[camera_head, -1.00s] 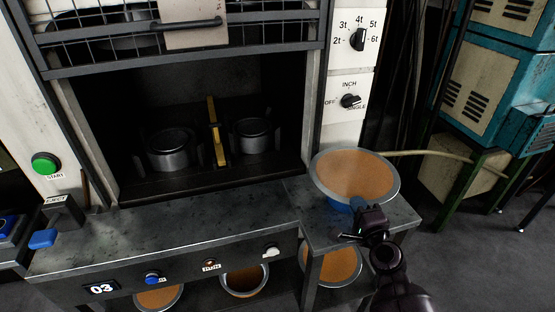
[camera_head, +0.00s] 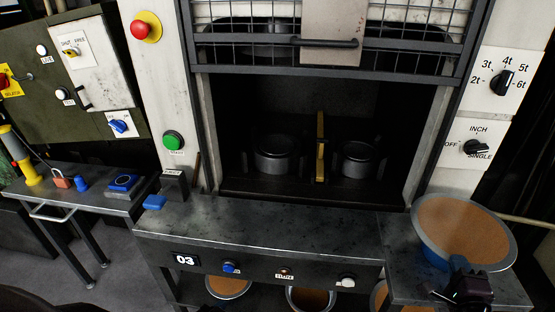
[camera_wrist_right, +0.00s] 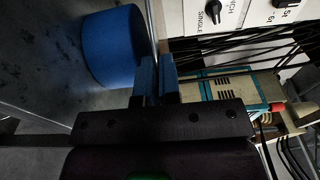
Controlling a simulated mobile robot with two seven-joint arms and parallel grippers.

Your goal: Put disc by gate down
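The disc (camera_head: 465,228), brown-orange with a grey rim, is at the right end of the bench in the head view, face up, over a blue round piece (camera_head: 432,257). My right gripper (camera_head: 462,272) is at its near rim. In the right wrist view the right gripper's blue fingers (camera_wrist_right: 157,80) are close together, and the thin disc edge (camera_wrist_right: 154,28) runs into them. The blue cylinder (camera_wrist_right: 105,48) stands beside them on the grey surface. I cannot tell whether the disc touches it. My left gripper is not in view.
The barred gate (camera_head: 250,45) is raised above the open chamber, which holds two metal pots (camera_head: 275,155) (camera_head: 357,160) and a yellow bar (camera_head: 320,145). The metal bench top (camera_head: 270,225) before it is clear. More brown discs (camera_head: 310,298) show below.

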